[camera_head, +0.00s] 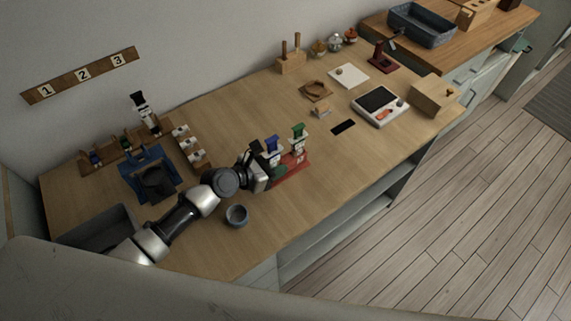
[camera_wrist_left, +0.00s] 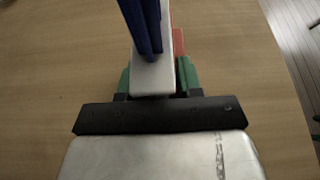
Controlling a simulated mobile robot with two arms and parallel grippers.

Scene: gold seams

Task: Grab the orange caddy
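The orange caddy (camera_head: 293,169), which looks red-orange, stands on the wooden counter. A blue-topped item (camera_head: 273,144) and a green-topped item (camera_head: 298,131), both with white lower parts, stand upright at it. My left gripper (camera_head: 271,172) is at the caddy's left end, close to the blue-topped item. In the left wrist view, the blue-topped item (camera_wrist_left: 143,25) and its white part (camera_wrist_left: 152,76) are straight ahead, with green pieces on both sides and a sliver of the caddy (camera_wrist_left: 178,42) behind. The fingertips are not clear, so contact cannot be told. My right gripper is not in view.
A grey-blue cup (camera_head: 237,215) stands near the front edge, below my left arm. A blue stand (camera_head: 148,178) and a rack of small white items (camera_head: 190,147) are to the left. A black strip (camera_head: 343,127) and a scale (camera_head: 380,104) lie to the right. The counter in front of the caddy is clear.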

